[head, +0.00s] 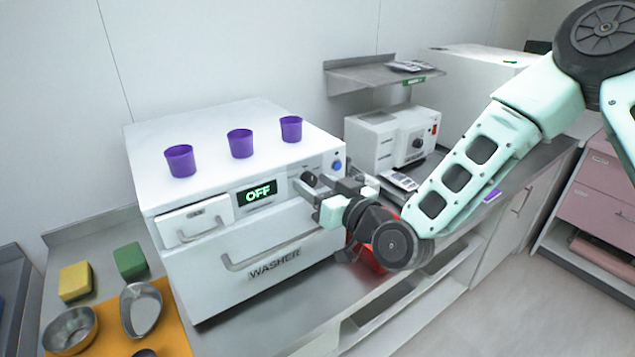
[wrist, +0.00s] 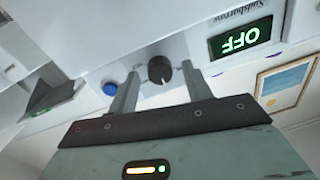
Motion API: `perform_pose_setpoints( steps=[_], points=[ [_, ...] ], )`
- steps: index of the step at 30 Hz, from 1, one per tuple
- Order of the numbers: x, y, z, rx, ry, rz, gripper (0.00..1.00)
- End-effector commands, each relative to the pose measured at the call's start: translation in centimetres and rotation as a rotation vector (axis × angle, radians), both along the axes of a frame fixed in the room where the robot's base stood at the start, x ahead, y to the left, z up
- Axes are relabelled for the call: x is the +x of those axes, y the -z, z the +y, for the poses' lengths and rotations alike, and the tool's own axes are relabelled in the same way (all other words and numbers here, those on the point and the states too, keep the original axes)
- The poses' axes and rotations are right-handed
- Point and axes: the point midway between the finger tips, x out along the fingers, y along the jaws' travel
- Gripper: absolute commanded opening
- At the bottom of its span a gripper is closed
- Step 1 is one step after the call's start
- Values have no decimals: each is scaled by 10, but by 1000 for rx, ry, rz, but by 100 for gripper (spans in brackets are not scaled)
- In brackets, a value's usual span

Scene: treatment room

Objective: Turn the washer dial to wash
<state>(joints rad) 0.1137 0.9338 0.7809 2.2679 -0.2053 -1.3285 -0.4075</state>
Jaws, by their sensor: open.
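The white washer (head: 205,265) stands on the steel counter, with a lit green display (head: 257,193) reading OFF. It also shows upside down in the wrist view (wrist: 240,38). The black dial (wrist: 159,69) is on the washer's front, beside a round blue button (wrist: 110,88). A pale mark on the dial points toward the bottom of the wrist picture. My gripper (head: 314,186) is open at the washer's front right. In the wrist view its two fingers lie either side of the dial, with gaps showing. Whether the fingertips reach around it I cannot tell.
Several purple cups (head: 240,143) stand on the washer. A smaller white machine (head: 385,140) is behind my arm under a steel shelf (head: 365,77). A red container (head: 372,262) is partly hidden below my wrist. An orange mat (head: 165,325) with metal bowls lies front left.

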Motion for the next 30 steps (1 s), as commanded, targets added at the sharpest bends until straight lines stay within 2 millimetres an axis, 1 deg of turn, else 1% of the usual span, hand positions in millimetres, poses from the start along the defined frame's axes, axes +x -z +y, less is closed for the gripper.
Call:
perform_pose_setpoints(
  steps=[5,6,8,9,10,11,21,26,30],
  points=[
    [0,1,0,0,0,0,50],
    [0,0,0,0,0,0,47],
    [0,0,0,0,0,0,30],
    [0,0,0,0,0,0,19],
    [0,0,0,0,0,0,11],
    [0,0,0,0,0,0,5],
    [0,1,0,26,-1,17,5],
    [0,3,-1,88,1,58,5],
    [0,4,-1,173,-1,116,5]
  ],
)
